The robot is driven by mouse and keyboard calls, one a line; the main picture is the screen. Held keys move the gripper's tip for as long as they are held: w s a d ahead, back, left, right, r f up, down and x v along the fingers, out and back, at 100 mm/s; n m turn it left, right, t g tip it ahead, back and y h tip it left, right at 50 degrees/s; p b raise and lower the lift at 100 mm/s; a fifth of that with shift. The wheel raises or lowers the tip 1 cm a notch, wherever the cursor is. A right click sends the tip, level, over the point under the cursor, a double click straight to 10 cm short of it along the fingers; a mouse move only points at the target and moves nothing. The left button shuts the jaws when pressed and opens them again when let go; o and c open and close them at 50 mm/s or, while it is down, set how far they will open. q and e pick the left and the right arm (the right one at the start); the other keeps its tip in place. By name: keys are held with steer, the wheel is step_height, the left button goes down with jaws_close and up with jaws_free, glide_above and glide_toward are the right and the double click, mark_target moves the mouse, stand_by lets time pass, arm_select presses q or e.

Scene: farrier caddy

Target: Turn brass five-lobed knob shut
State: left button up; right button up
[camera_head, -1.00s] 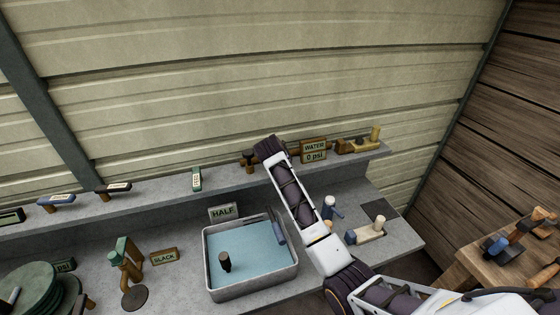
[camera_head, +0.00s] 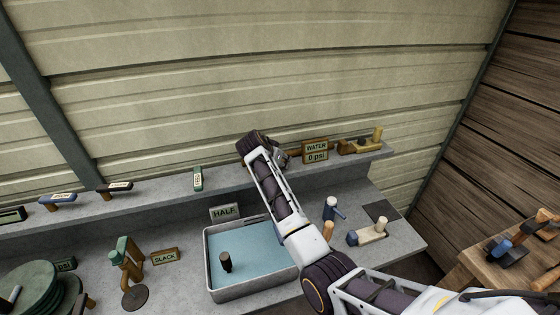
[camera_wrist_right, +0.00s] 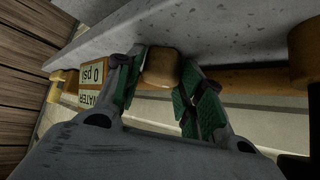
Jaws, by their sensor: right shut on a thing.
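The brass knob (camera_wrist_right: 160,68) shows in the right wrist view as a rounded, dull brass-brown piece at the shelf edge, between the green finger pads. My right gripper (camera_wrist_right: 162,62) is shut on it, one finger on each side. In the head view my right gripper (camera_head: 258,145) is at the upper shelf and hides the knob. The knob's lobes cannot be made out. A sign reading WATER, 0 psi (camera_head: 315,152) stands to the right of the gripper. My left gripper is not in view.
A grey tray (camera_head: 252,290) of blue liquid sits below, with a HALF sign (camera_head: 224,212) behind it. A blue-headed tool (camera_head: 332,208) and a wooden block piece (camera_head: 372,233) are right of my arm. A green-labelled piece (camera_head: 198,179) stands on the shelf to the left.

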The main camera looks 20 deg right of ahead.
steer(key=o, duration=1)
steer(key=shift+s+n+y, duration=0.1)
steer(key=shift+n+y, duration=0.2)
steer(key=shift+n, duration=0.2)
steer(key=shift+d+n+t+y, duration=0.15)
steer(key=shift+n+t+y, duration=0.25)
steer(key=shift+n+t, duration=0.25)
steer(key=shift+s+d+n+t+y+p, duration=0.15)
steer(key=shift+n+t+y+p, duration=0.25)
steer(key=shift+n+y, duration=0.95)
steer(key=shift+d+n+t+y, duration=0.15)
steer(key=shift+n+t+y, duration=0.2)
steer(key=shift+n+y, duration=1.15)
steer(key=shift+d+n+y, duration=0.15)
steer(key=shift+n+y, duration=0.2)
steer(key=shift+n, duration=1.15)
